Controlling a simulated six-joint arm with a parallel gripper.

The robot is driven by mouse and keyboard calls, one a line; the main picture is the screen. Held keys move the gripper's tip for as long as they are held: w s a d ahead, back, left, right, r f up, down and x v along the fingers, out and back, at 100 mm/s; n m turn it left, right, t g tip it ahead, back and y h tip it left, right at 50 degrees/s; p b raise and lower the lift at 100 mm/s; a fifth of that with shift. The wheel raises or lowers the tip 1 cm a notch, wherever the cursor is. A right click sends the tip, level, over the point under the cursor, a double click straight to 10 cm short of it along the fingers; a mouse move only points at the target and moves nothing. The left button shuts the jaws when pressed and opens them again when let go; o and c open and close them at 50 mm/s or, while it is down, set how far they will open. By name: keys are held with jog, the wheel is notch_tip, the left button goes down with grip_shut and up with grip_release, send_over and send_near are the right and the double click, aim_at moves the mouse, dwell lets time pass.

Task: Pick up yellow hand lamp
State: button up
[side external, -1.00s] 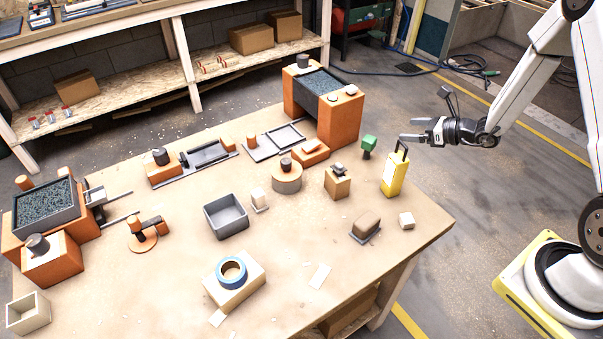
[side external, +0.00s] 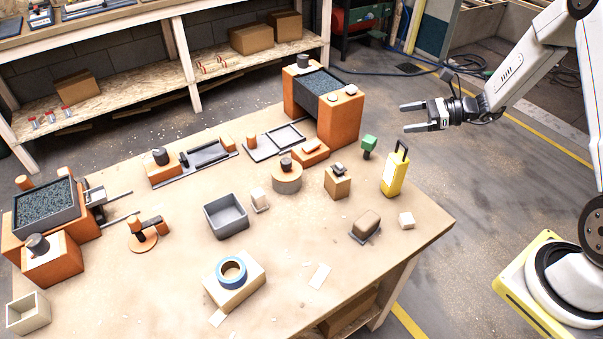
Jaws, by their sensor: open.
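The yellow hand lamp (side external: 395,176) stands upright on the wooden table near its right edge, with a dark handle on top. My gripper (side external: 404,117) is open and empty. In the picture it is above the lamp, with its fingers pointing left and a clear gap between them and the handle. I cannot tell the exact depth between gripper and lamp.
A large orange housing (side external: 340,121) stands behind. A grey bin (side external: 226,217) sits mid-table.

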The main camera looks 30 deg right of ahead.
aim_at(401, 156)
jog(key=s+f+n+g+y, duration=0.1)
jog(key=f+g, duration=0.1)
jog(key=s+f+n+g+y, duration=0.1)
jog(key=f+n+g, duration=0.1)
jog(key=s+f+n+g+y, duration=0.1)
jog(key=s+f+n+g, duration=0.1)
jog(key=shift+s+d+g, duration=0.1)
jog(key=shift+d+g, duration=0.15)
jog(key=shift+g, duration=0.15)
jog(key=shift+a, duration=0.1)
jog(key=shift+x, duration=1.25)
jog(key=shift+x, duration=2.6)
jog(key=shift+s, duration=0.1)
